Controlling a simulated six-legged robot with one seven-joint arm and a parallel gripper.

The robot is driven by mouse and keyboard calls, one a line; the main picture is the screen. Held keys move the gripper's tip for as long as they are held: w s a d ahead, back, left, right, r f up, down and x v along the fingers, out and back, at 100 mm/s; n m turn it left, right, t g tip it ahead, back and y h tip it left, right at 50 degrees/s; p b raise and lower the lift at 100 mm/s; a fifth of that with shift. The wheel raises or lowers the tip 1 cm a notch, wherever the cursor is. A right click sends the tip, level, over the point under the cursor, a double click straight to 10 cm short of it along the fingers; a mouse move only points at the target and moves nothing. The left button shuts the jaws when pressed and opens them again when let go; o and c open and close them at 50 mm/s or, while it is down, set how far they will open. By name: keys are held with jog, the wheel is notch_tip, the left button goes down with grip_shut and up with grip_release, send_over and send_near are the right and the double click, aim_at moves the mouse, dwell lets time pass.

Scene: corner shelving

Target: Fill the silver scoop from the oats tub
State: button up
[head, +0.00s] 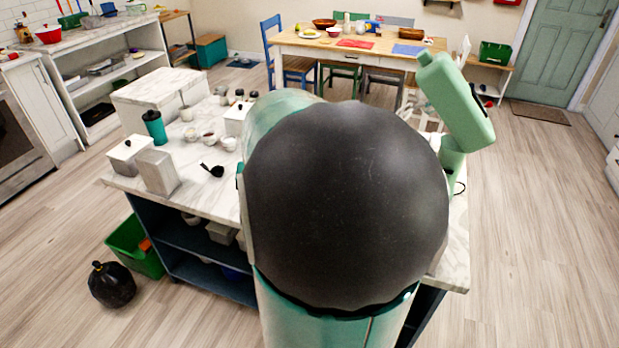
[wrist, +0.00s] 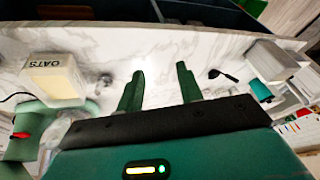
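The oats tub (wrist: 55,78) is a cream container labelled OATS, at the left of the wrist view on the marble counter. Its open top and contents cannot be made out. A small silvery shape (wrist: 105,82) lies on the counter between the tub and my left finger; it may be the silver scoop, but it blends into the marble. My gripper (wrist: 159,70) is open and empty, its two green fingers apart above the counter, to the right of the tub. In the head view my arm hides the gripper, the tub and the silvery shape.
A black scoop-like utensil (head: 212,170) lies on the marble counter (head: 205,200). A grey container (head: 157,172), a lidded white box (head: 130,153), a teal tumbler (head: 155,127) and small bowls stand around it. A green appliance (head: 455,100) rises at the right. Counter between my fingers is bare.

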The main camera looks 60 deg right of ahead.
jog(key=s+d+f+m+g+h, duration=0.1)
jog(key=s+d+f+m, duration=0.1)
jog(key=s+d, duration=0.4)
jog(key=s+d+f+m+g+h, duration=0.1)
jog(key=s+d+m+g, duration=0.15)
jog(key=d, duration=0.55)
jog(key=shift+n+t, duration=0.25)
jog(key=shift+t, duration=0.2)
jog(key=shift+s+x, duration=0.15)
jog(key=shift+x, duration=1.8)
jog(key=shift+s+x, duration=0.1)
jog(key=shift+x, duration=1.85)
grip_shut()
jog(key=shift+r, duration=2.45)
